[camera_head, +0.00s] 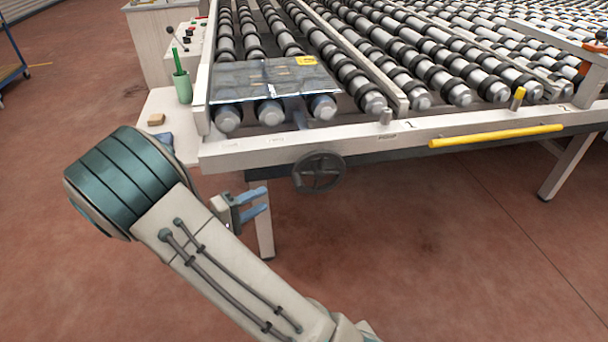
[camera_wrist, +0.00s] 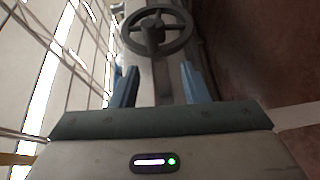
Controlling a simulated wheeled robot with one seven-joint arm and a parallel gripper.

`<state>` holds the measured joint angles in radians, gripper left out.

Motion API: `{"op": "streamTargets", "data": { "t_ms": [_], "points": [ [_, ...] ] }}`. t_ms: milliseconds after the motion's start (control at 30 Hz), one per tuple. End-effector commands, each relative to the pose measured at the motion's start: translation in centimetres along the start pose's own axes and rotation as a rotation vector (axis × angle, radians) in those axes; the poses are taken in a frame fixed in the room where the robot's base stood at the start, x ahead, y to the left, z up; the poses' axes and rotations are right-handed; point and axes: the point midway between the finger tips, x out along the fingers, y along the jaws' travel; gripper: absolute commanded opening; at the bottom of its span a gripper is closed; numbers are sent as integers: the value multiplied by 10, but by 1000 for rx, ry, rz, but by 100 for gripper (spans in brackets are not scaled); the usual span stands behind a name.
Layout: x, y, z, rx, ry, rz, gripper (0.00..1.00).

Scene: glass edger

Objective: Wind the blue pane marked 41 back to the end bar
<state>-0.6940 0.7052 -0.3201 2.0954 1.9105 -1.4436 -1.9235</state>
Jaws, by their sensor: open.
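A clear, bluish pane (camera_head: 262,82) lies on the rollers at the near left end of the table in the head view. It carries a yellow label (camera_head: 306,61), too small to read. Its near edge lies behind a white front bar (camera_head: 285,147), with a gap between. A dark handwheel (camera_head: 319,173) is mounted below that bar. My gripper (camera_head: 266,199) is open and empty, to the left of the handwheel and a little lower. In the wrist view the handwheel (camera_wrist: 153,34) is ahead, beyond the fingertips of my gripper (camera_wrist: 159,68), apart from them.
A yellow bar (camera_head: 497,136) runs along the table's front at the right. A table leg (camera_head: 263,228) stands just behind my gripper. A white side shelf (camera_head: 163,108) holds a green cup (camera_head: 183,88) and small items. The red floor in front is clear.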

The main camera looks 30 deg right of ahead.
Motion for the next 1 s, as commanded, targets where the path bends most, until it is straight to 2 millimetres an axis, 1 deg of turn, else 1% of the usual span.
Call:
{"op": "streamTargets", "data": {
  "t_ms": [33,133,267,367,700,800,900,1000],
  "points": [
    [-3,3,5,-28,-25,28,41],
    [-4,6,11,-60,-61,60,41],
    [7,7,14,-70,-71,68,41],
    [24,8,16,-68,-72,67,41],
    [95,12,20,-67,-70,66,41],
    [111,13,20,-66,-68,65,41],
    [122,14,21,-66,-68,65,41],
    [128,15,21,-65,-66,64,41]
  ]
}}
